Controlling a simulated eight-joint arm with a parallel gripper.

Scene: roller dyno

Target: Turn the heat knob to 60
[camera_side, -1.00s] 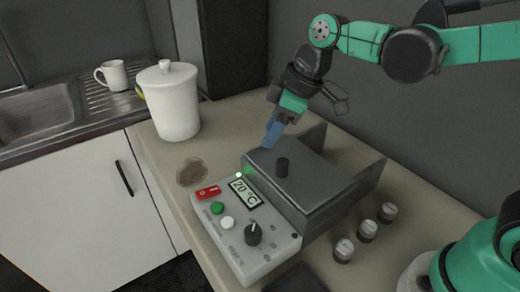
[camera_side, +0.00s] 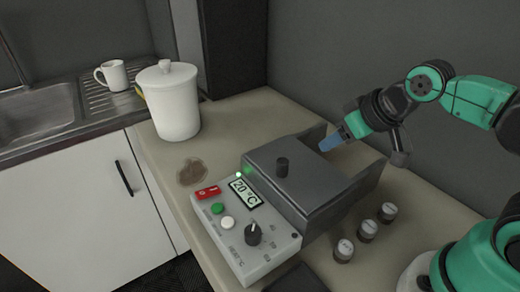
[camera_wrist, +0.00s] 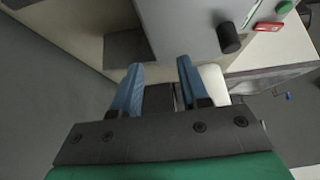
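The heat knob (camera_side: 253,235) is a black dial on the sloped control panel (camera_side: 262,262) of the grey machine. The display (camera_side: 245,192) beside it reads 20 °C. My gripper (camera_side: 331,142) is above the rear right part of the machine, well away from the knob. In the wrist view, my gripper's two blue fingers (camera_wrist: 160,82) are apart with nothing held between them.
A red switch (camera_side: 208,192), a green button (camera_side: 217,208) and a white button (camera_side: 227,223) sit on the panel. Several small jars (camera_side: 367,231) stand right of the machine. A white lidded canister (camera_side: 172,100) stands behind left, near a brown stain (camera_side: 192,172).

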